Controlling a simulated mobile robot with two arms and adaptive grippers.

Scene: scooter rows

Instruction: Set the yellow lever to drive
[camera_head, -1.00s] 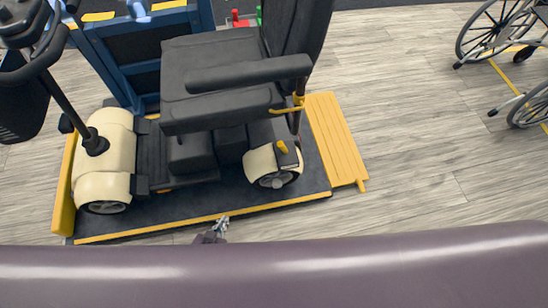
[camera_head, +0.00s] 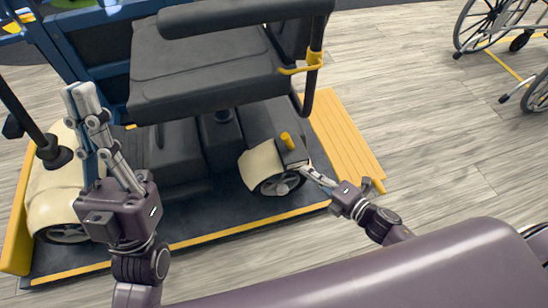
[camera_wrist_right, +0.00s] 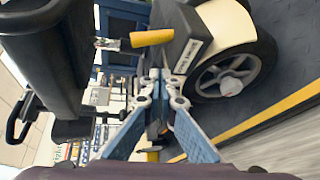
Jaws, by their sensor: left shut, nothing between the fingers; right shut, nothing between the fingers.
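The yellow lever (camera_head: 287,140) is a short stub on a dark box (camera_head: 292,154) above the scooter's cream rear wheel cover. In the right wrist view the lever (camera_wrist_right: 152,38) sticks out to the left from the box, above my fingertips. The box has a white label (camera_wrist_right: 187,55), too small to read. My right gripper (camera_head: 308,172) is shut and empty, its tips close to the box's lower right side, below the lever. I cannot tell whether they touch the box. My left gripper (camera_head: 82,92) is shut and empty, pointing up in front of the scooter's left part.
The scooter's black seat (camera_head: 205,70) and armrest overhang the lever area. A yellow handle (camera_head: 302,68) sits at the seat's right side. The scooter stands on a dark platform with a yellow ramp (camera_head: 345,140). Wheelchairs (camera_head: 490,25) stand at the upper right; the floor between is clear.

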